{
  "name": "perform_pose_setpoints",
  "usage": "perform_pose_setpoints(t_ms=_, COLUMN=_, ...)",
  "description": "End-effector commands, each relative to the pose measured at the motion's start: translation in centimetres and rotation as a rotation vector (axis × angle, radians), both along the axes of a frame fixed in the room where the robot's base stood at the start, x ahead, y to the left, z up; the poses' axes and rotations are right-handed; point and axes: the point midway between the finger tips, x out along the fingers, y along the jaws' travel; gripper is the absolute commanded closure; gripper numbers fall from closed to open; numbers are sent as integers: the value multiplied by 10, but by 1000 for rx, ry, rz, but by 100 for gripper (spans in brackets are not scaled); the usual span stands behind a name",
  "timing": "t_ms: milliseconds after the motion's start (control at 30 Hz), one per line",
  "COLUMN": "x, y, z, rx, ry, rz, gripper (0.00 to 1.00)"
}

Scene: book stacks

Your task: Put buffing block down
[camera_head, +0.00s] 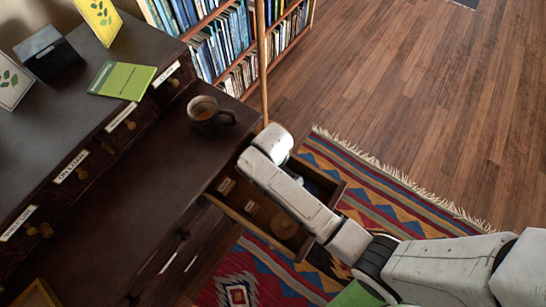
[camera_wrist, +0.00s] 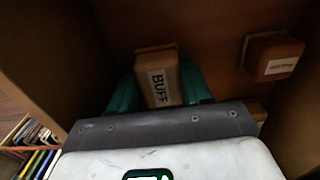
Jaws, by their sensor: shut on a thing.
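The buffing block (camera_wrist: 160,92) is a tan block with a white label reading "BUFF", seen in the wrist view. My gripper (camera_wrist: 158,76) is shut on it, with one green finger on each side. The block is inside a wooden box-like space with brown walls, which looks like the open drawer (camera_head: 253,230) in the head view. Whether the block touches the drawer floor I cannot tell. In the head view my white arm reaches over the drawer and hides my gripper and the block.
Another labelled block (camera_wrist: 272,55) sits to the right in the wrist view. A round wooden thing (camera_head: 284,226) lies in the drawer. A dark mug (camera_head: 210,115) stands on the desk (camera_head: 150,190) beside it. Bookshelves (camera_head: 222,50) stand behind; a patterned rug (camera_head: 385,205) lies below.

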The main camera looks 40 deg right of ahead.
Motion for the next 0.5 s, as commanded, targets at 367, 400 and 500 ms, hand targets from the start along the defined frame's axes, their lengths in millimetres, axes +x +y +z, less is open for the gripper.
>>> perform_pose_setpoints(t_ms=367, x=0, y=0, z=-8, rx=0, ry=-2, rz=0, gripper=90)
perform_pose_setpoints(t_ms=400, x=0, y=0, z=-9, rx=0, ry=-2, rz=0, gripper=90)
perform_pose_setpoints(t_ms=500, x=0, y=0, z=-11, rx=1, ry=-2, rz=0, gripper=48)
